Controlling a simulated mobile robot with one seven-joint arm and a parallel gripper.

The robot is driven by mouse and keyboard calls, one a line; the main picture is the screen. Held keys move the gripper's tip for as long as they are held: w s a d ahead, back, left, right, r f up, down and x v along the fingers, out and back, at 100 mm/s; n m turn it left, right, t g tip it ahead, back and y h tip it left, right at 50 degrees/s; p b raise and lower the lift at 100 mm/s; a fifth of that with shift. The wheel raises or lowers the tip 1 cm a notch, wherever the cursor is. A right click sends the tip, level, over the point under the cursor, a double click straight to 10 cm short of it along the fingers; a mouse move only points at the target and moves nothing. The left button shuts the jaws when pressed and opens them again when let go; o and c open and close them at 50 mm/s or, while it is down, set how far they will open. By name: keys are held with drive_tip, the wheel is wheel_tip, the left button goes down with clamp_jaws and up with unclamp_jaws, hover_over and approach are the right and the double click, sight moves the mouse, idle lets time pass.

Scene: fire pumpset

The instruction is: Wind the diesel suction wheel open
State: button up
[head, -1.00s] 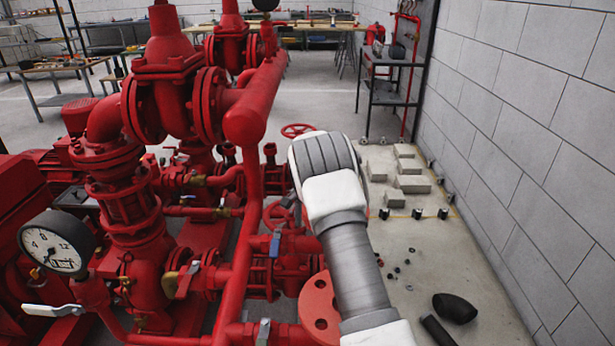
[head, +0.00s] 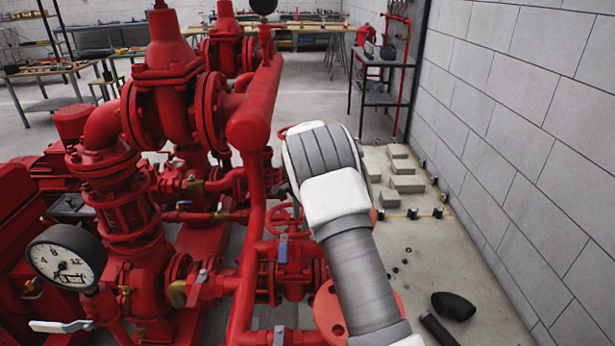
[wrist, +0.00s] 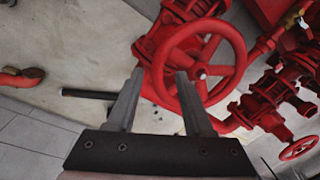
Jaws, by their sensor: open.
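A red spoked handwheel (wrist: 236,62) on a red valve fills the upper middle of the wrist view. My gripper (wrist: 160,74) is open, its two grey fingers pointing at the wheel's left side. The right finger overlaps the rim in the picture; the left finger lies just outside it. I cannot tell whether either touches. Nothing is held. In the head view my arm hides the gripper. A red handwheel (head: 283,219) shows left of the arm, and part of another (head: 284,131) shows farther back. I cannot tell which is the one in the wrist view.
Red pipework (head: 258,130) and valves stand close on the left, with a pressure gauge (head: 66,259) in front. A black elbow (head: 453,306) and a dark pipe (head: 441,330) lie on the floor at right. Grey blocks (head: 407,184) lie farther back near the wall (head: 530,110). Another handwheel (wrist: 299,148) shows at right in the wrist view.

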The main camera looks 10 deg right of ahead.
wheel_tip(320, 180, up, 14)
drive_tip(key=s+p, duration=0.2)
drive_tip(key=p, duration=0.1)
drive_tip(key=shift+d, duration=0.35)
drive_tip(key=shift+f, duration=0.1)
